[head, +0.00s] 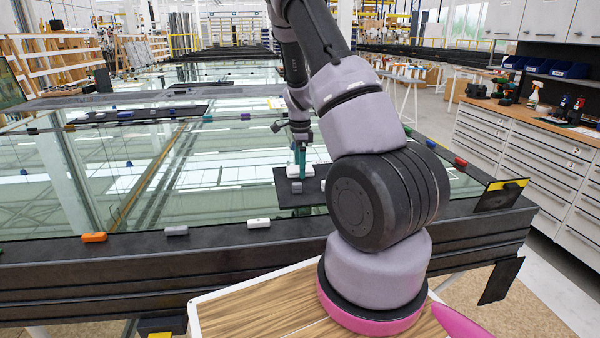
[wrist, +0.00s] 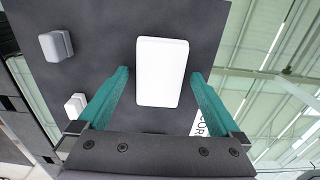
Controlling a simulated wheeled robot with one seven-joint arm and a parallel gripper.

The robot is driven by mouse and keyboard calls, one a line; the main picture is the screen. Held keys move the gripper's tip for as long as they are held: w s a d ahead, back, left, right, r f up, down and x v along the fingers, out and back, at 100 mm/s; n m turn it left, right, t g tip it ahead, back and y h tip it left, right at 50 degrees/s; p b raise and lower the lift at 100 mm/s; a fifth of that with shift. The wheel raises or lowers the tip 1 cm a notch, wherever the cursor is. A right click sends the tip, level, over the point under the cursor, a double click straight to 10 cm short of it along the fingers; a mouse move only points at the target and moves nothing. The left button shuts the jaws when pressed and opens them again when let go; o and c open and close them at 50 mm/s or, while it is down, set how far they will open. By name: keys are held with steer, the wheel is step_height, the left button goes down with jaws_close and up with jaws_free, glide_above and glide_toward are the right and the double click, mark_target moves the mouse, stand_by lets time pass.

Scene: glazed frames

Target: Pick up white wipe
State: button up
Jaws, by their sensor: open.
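The white wipe (wrist: 162,72) is a white rounded block lying on a dark mat (wrist: 105,25). In the wrist view it lies between and a little beyond the two teal fingers of my gripper (wrist: 160,82), with a gap on each side. The gripper is open and empty. In the head view my gripper (head: 299,160) points down over the dark mat (head: 290,203), and the white wipe (head: 307,170) shows partly behind the fingers.
A grey block (wrist: 56,46) and a smaller white block (wrist: 76,106) lie on the mat left of the wipe. The glass panel (head: 150,200) surrounds the mat. An orange block (head: 94,237) and other small blocks sit along the dark front frame edge.

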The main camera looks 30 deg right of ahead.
steer(key=c, duration=1.3)
steer(key=shift+o, duration=0.2)
step_height(320, 180, up, 10)
